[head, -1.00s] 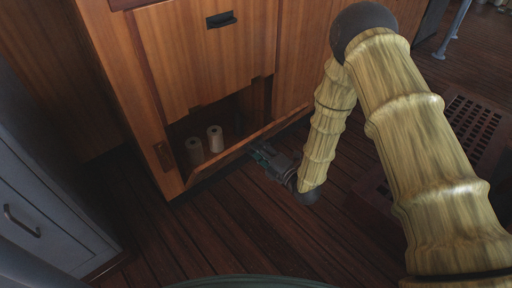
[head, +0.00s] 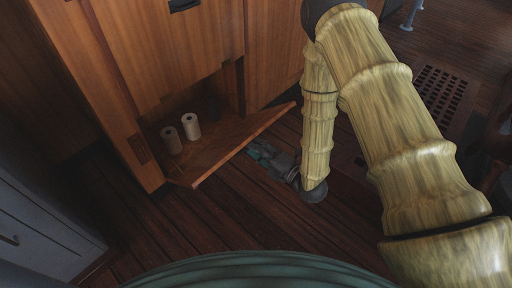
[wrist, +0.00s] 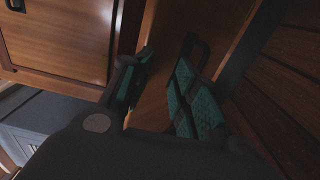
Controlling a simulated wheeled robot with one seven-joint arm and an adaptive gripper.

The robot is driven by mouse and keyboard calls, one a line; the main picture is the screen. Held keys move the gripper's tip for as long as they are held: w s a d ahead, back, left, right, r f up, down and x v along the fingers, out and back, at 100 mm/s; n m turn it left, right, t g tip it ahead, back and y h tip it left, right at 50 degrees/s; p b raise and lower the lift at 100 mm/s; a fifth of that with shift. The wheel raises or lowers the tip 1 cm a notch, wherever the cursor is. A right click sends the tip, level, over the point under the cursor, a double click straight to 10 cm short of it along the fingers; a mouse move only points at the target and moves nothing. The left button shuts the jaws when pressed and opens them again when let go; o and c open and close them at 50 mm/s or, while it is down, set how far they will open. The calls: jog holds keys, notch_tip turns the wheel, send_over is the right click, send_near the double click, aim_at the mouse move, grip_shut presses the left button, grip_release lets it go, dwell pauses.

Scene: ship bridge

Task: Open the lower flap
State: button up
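The lower flap (head: 243,145) is a wooden panel at the foot of the wooden cabinet. It is hinged down and outward, well open, and the compartment behind it shows. My gripper (head: 256,152) is low over the floor, just outside the flap's outer edge; I cannot tell if it touches. In the wrist view, my gripper's fingers with green pads (wrist: 160,85) are spread apart, with wood, likely the flap (wrist: 158,50), behind the gap. Nothing is seen held.
Two pale rolls (head: 191,127) stand inside the compartment. An upper cabinet door (head: 170,50) with a dark handle is shut above. Grey drawers (head: 40,225) stand at left. A floor grating (head: 443,98) lies at right. The plank floor in front is clear.

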jog(key=s+d+f+b, duration=0.1)
jog(key=s+d+f, duration=0.6)
jog(key=shift+d+b, duration=0.15)
jog(key=shift+b, duration=0.25)
dwell(1.6)
jog(key=shift+s+r+p, duration=0.1)
jog(key=shift+p, duration=0.3)
dwell(0.5)
